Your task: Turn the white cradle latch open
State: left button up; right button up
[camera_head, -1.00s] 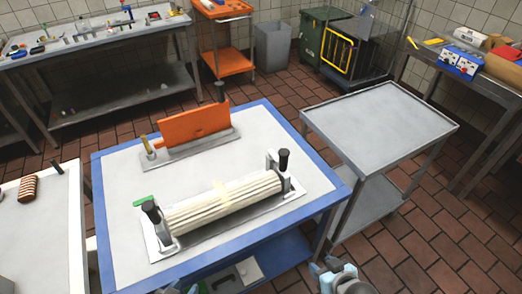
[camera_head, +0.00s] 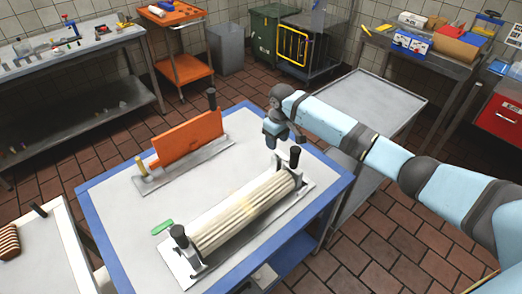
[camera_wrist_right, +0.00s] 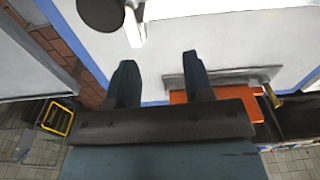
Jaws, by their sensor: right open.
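The white cradle (camera_head: 185,272) lies on the blue-edged table and holds a ribbed cream roll (camera_head: 240,210). A black-handled latch (camera_head: 294,157) stands upright at its right end, and a similar black-handled post (camera_head: 179,234) stands at its left end. My right gripper (camera_head: 284,141) is above the table just behind the right-end latch, apart from it. In the right wrist view my right gripper (camera_wrist_right: 160,75) is open, with nothing between its fingers. A black handle (camera_wrist_right: 100,12) beside a white part (camera_wrist_right: 133,25) shows beyond the fingers there. My left gripper is not in view.
An orange panel (camera_head: 188,140) stands on a grey plate (camera_head: 165,180) behind the cradle. A small green piece (camera_head: 162,226) lies left of the cradle. A grey metal cart (camera_head: 375,95) stands beside the table, under my right arm. The table's left part is bare.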

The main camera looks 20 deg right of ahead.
notch_tip(320, 180, up, 4)
send_over(280, 153)
pick_arm(q)
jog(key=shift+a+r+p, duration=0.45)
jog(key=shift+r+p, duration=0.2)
jog(key=shift+p, duration=0.05)
pick_arm(e)
jog(key=shift+m, duration=0.3)
notch_tip(280, 153, down, 14)
jog(key=shift+w+r, duration=0.1)
jog(key=shift+r, duration=0.15)
grip_shut()
